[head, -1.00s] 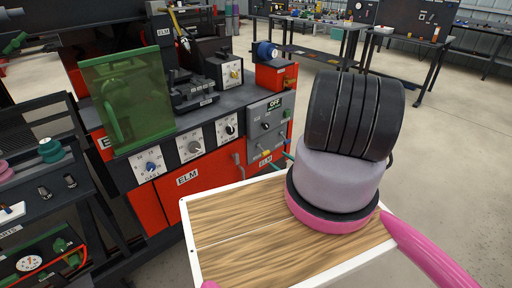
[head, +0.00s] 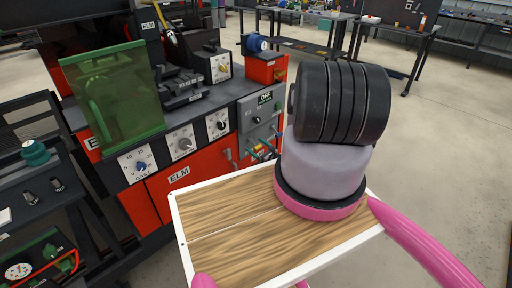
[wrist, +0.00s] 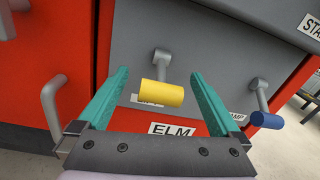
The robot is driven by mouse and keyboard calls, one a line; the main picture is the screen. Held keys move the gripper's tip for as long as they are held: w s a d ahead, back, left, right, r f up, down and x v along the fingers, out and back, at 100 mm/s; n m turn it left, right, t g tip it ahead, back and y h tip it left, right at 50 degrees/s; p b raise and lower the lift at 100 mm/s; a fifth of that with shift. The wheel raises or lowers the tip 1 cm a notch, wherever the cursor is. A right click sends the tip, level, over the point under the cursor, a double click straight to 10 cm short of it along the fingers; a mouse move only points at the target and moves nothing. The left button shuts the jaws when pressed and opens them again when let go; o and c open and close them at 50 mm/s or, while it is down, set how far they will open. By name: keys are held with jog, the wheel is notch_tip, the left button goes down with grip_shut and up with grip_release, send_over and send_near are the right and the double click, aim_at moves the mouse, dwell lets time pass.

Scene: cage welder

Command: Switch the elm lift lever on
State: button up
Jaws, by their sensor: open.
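The elm machine's grey panel (head: 262,108) carries a yellow-handled lever and a blue-handled lever along its lower edge. In the wrist view the yellow handle (wrist: 162,94) hangs from a grey stem between my two teal fingers. The blue handle (wrist: 266,120) is to the right, outside the fingers. My gripper (wrist: 158,74) is open, with a gap on both sides of the yellow handle. The label behind the yellow handle is mostly covered, so I cannot read which lever is the lift lever. In the head view my arm partly hides the levers.
A grey door handle (wrist: 54,104) sticks out left of my fingers. An ELM label (wrist: 172,129) is below the yellow handle. Dials (head: 218,124) line the machine's front to the left. A green guard (head: 115,95) stands above them.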

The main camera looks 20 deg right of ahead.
grip_shut()
dwell(0.3)
